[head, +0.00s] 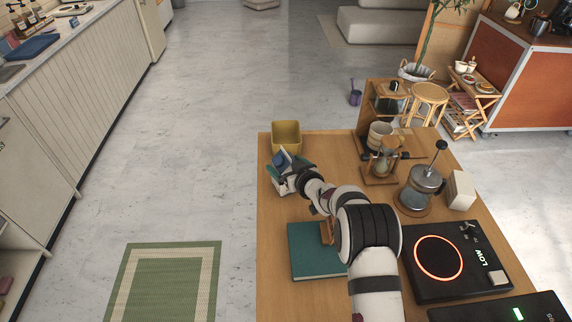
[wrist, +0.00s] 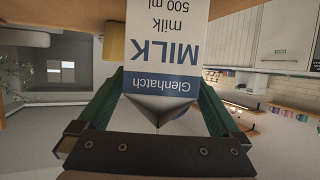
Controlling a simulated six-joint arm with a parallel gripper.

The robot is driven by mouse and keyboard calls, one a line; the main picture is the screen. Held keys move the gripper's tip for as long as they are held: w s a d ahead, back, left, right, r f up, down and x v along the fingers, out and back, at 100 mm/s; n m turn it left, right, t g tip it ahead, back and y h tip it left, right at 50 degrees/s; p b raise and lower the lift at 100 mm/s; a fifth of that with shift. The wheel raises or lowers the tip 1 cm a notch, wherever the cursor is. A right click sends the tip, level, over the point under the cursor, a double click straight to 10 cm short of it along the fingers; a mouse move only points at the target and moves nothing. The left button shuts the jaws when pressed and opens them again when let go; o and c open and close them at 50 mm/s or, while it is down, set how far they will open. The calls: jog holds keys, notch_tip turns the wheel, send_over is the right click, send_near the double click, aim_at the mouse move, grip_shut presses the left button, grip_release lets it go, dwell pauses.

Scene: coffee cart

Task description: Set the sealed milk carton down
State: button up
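The milk carton (wrist: 163,50) is white with a dark blue band, lettered "Glenhatch" and "MILK 500 ml". It appears upside down in the wrist view, with its folded top towards my gripper. My gripper (wrist: 163,76) has its two green fingers on either side of the carton, shut on it. In the head view my gripper (head: 285,166) is over the far left part of the wooden table (head: 268,235), just in front of a yellow bin (head: 286,136). The carton's base is out of the wrist view, so I cannot tell whether it touches the table.
A teal book (head: 312,252) lies under my arm. An hourglass-shaped brewer on a stand (head: 382,162), a French press (head: 420,188) and a hotplate with a glowing red ring (head: 438,259) stand on the right. A white box (head: 461,190) stands by the press.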

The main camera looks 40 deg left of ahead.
jog(key=shift+d+r, duration=0.1)
jog(key=shift+r, duration=0.15)
jog(key=s+d+r, duration=0.1)
jog(key=d+r, duration=0.3)
jog(key=r, duration=0.4)
jog(key=shift+s+r, duration=0.4)
